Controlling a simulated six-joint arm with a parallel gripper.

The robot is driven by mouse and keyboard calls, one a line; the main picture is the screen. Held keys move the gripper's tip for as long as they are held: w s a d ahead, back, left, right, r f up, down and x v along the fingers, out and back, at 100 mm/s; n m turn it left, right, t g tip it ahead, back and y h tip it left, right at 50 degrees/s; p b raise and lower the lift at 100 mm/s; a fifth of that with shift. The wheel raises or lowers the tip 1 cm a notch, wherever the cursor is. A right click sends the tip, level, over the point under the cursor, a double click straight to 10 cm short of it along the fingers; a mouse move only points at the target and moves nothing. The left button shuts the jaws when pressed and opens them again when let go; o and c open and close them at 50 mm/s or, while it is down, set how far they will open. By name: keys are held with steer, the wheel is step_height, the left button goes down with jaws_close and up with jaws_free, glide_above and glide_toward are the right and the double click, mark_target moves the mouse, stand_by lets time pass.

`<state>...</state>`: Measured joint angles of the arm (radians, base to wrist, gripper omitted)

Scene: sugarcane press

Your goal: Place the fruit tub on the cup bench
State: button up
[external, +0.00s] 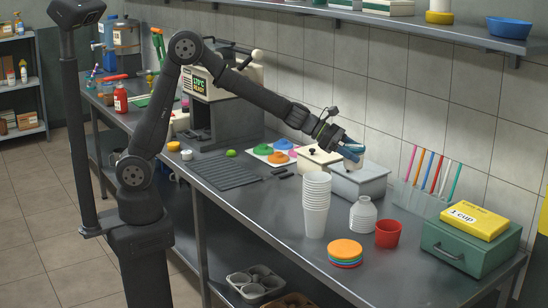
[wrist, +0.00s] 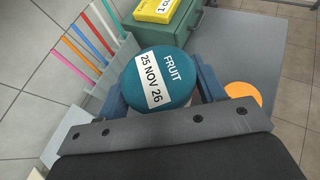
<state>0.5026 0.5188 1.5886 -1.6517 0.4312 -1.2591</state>
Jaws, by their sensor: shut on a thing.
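In the external view the tub (external: 353,152) is small and partly hidden by the fingers. The steel bench (external: 285,215) carries a tall stack of white cups (external: 316,205), a white bottle-shaped container (external: 362,214) and a red cup (external: 388,234).
A green box (external: 470,246) with a yellow "1 cup" box (external: 474,221) stands at the bench's right end. A rack of coloured straws (external: 425,190) lines the wall. Stacked coloured lids (external: 345,250) sit near the front edge. Bare bench lies left of the cup stack.

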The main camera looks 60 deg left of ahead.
steer(key=s+d+m+g+h, duration=0.1)
steer(key=s+d+m+g, duration=0.1)
steer(key=s+d, duration=1.1)
steer(key=s+d+m+g+h, duration=0.1)
steer(key=s+d+m+g, duration=0.2)
steer(key=s+d, duration=1.05)
steer(key=w+d+f, duration=0.2)
steer(key=f, duration=0.4)
steer(key=w+d+f, duration=0.2)
steer(key=f, duration=0.3)
steer(key=w+f, duration=0.2)
steer(key=w, duration=0.2)
steer(key=w+f, duration=0.3)
steer(key=w, duration=0.1)
steer(key=w+f, duration=0.2)
steer(key=w, duration=0.2)
steer(key=shift+a+f, duration=0.25)
steer(key=shift+f, duration=2)
steer(key=shift+f, duration=0.15)
steer(key=o, duration=1.2)
